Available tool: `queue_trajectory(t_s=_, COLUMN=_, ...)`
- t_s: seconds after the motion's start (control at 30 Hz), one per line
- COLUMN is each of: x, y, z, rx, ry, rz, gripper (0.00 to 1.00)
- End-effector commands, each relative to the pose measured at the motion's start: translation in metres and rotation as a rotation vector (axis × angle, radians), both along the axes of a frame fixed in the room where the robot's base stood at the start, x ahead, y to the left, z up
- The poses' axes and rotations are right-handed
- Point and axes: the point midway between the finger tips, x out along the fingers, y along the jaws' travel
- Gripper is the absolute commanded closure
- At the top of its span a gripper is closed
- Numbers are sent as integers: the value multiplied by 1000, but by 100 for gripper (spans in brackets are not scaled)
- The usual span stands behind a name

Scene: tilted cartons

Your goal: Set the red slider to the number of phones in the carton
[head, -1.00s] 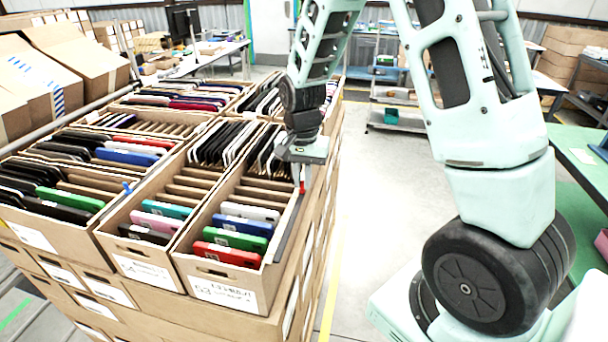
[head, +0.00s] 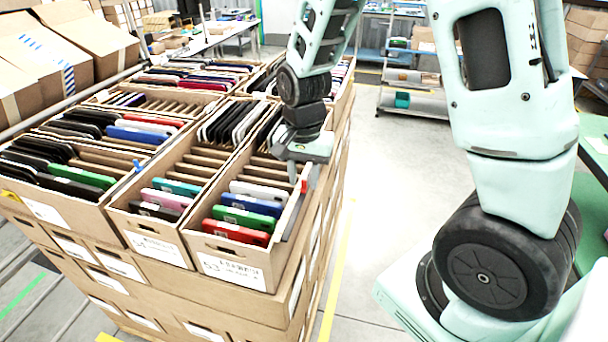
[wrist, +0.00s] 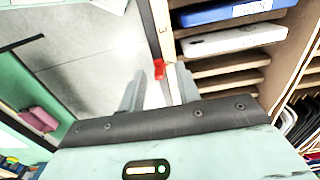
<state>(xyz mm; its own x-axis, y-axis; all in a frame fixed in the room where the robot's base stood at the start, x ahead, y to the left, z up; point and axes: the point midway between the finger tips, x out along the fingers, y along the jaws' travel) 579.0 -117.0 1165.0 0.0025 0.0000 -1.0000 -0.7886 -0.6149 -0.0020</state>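The red slider (head: 304,185) sits on the right edge of the front right carton (head: 232,270), beside a grey strip along that edge. In the wrist view the slider (wrist: 159,69) lies just beyond and between my fingertips. My gripper (wrist: 160,85) is open, with its two grey fingers apart. In the head view my gripper (head: 307,172) is above the carton's right edge, next to the slider. Near the carton's front stand a red phone (head: 235,231), a green phone (head: 243,217), a blue phone (head: 252,204) and a white phone (head: 258,190). Dividers behind them look empty; my arm hides part of the back.
Neighbouring cartons hold more phones, including a pink phone (head: 165,200) and a teal phone (head: 177,187). Cartons are stacked below. The floor (head: 390,190) to the right is open. A green table (head: 592,150) stands at the far right.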

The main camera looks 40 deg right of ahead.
Motion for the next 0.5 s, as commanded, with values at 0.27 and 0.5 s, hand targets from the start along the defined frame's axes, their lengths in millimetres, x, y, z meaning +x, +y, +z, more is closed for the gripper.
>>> queue_trajectory(t_s=0.27, x=0, y=0, z=7, rx=0, ry=-1, rz=1, gripper=67)
queue_trajectory(t_s=0.5, x=1, y=1, z=51, rx=1, ry=-8, rz=2, gripper=67)
